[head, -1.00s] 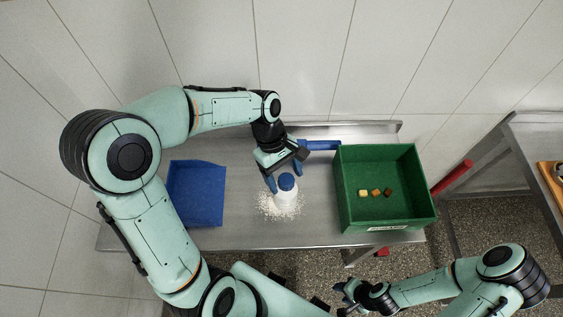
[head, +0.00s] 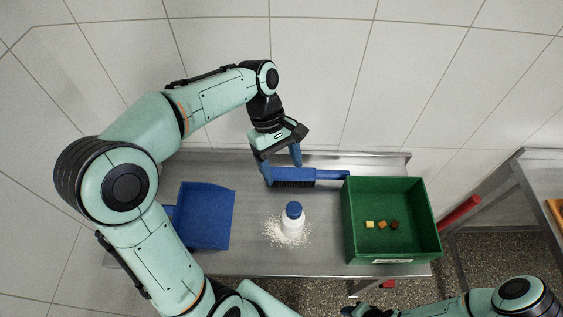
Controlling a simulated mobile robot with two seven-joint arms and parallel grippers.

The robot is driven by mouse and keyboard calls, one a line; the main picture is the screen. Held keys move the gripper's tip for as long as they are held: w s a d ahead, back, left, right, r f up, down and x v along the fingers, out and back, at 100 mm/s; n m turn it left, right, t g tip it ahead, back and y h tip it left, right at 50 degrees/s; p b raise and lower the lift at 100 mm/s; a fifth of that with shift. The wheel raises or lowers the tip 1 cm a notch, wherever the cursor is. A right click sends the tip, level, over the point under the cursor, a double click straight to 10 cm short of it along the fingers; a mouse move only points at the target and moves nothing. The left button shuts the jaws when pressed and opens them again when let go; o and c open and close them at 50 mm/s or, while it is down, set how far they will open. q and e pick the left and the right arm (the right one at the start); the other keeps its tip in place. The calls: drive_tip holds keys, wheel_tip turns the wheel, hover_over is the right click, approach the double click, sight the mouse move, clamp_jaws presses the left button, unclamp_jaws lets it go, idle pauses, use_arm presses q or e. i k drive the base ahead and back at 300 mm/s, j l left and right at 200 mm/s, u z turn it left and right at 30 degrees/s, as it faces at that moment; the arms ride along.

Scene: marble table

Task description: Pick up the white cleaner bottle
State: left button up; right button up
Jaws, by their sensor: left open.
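The white cleaner bottle (head: 293,222) with a blue cap stands upright on the metal table, in a patch of scattered white powder (head: 273,232). My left gripper (head: 281,170) is open, beyond the bottle and apart from it. Its blue fingers are at a blue brush (head: 304,176) with dark bristles, which lies along the table's back; I cannot tell whether they touch it. My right gripper (head: 362,312) shows only in part at the bottom edge, and its jaws cannot be made out.
A blue dustpan-like tray (head: 207,228) lies left of the bottle, partly behind my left arm. A green crate (head: 391,250) with several small blocks stands on the right. The table (head: 262,262) is bare in front of the powder. A tiled wall is behind.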

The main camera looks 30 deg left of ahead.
sight(291, 229)
drive_tip(key=k, duration=1)
